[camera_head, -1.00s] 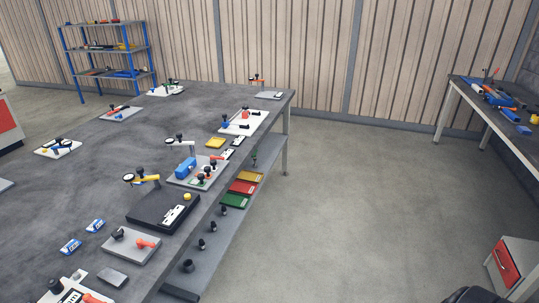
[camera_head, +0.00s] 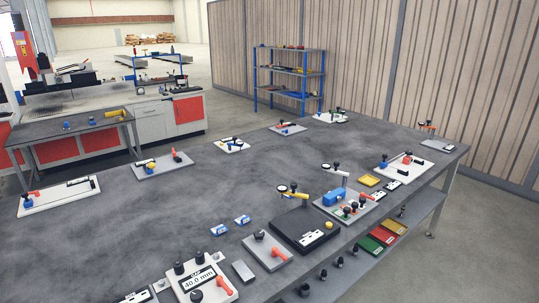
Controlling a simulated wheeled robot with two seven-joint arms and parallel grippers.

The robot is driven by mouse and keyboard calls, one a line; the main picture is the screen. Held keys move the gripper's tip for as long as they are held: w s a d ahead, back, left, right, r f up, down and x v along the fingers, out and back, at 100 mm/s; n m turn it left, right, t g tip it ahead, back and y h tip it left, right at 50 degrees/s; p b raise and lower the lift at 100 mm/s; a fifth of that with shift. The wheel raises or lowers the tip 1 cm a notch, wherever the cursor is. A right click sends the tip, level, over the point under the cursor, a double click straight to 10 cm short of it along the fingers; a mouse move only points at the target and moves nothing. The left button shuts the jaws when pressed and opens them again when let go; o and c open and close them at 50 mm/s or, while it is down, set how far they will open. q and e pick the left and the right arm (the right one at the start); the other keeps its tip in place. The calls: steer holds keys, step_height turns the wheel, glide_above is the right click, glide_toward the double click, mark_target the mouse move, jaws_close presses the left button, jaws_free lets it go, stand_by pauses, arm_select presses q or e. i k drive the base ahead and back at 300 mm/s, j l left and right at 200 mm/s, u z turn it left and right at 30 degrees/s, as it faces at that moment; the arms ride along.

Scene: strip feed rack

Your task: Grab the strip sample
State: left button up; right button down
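I cannot make out with certainty which item is the strip sample. A long grey table (camera_head: 150,224) fills the middle of the head view and carries several fixtures. A black plate (camera_head: 290,232) with a dial gauge arm and a pale strip-like piece (camera_head: 311,238) lies near its right edge. A white plate labelled "40.0 mm" (camera_head: 212,262) with black knobs and an orange lever lies at the near edge. Neither of my grippers shows in the view.
A blue-framed shelf (camera_head: 290,70) stands at the back wall. A workbench with red doors (camera_head: 187,110) stands at the left. Yellow, red and green trays (camera_head: 383,236) sit on the lower shelf under the table's right side. Open floor lies right of the table.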

mark_target(246, 275)
steer(key=j+z, duration=0.7)
steer(key=z, duration=0.25)
